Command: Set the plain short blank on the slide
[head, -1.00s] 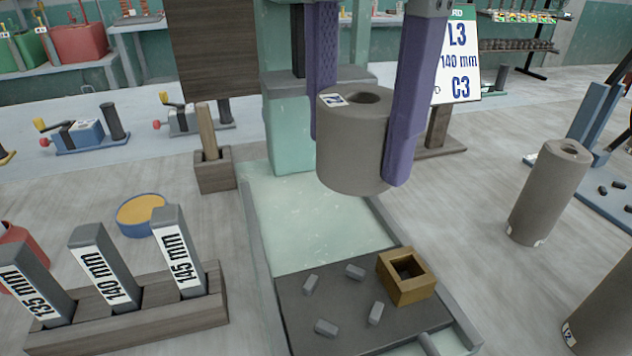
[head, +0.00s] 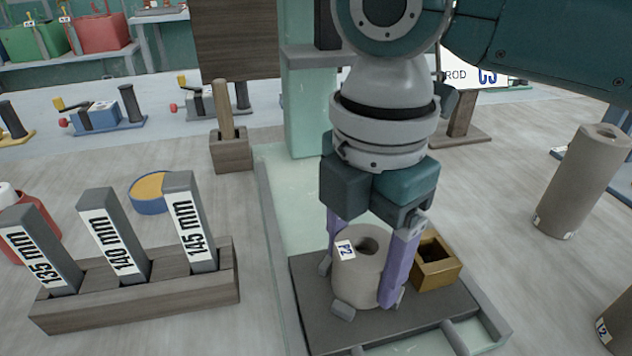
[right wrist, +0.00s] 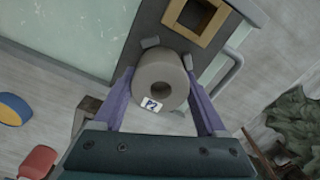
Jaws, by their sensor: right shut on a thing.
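The short grey-brown blank (head: 357,275), a cylinder with a hole in its top and a white tag reading P2, stands upright over the dark slide plate (head: 306,290). My right gripper (head: 358,285) is shut on it, with purple fingers on opposite sides. The blank sits among the small grey stops (head: 343,311), some of them partly hidden behind it and the fingers. I cannot tell whether its base touches the plate. In the right wrist view the blank (right wrist: 160,80) is between the fingers (right wrist: 158,72). My left gripper is not in view.
A brass-coloured square open box (head: 437,265) stands on the plate, close right of the right finger. A rack (head: 140,302) with bars marked 135, 140 and 145 mm is at left. A taller blank (head: 583,180) stands at right. The pale green bed (head: 290,215) behind is clear.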

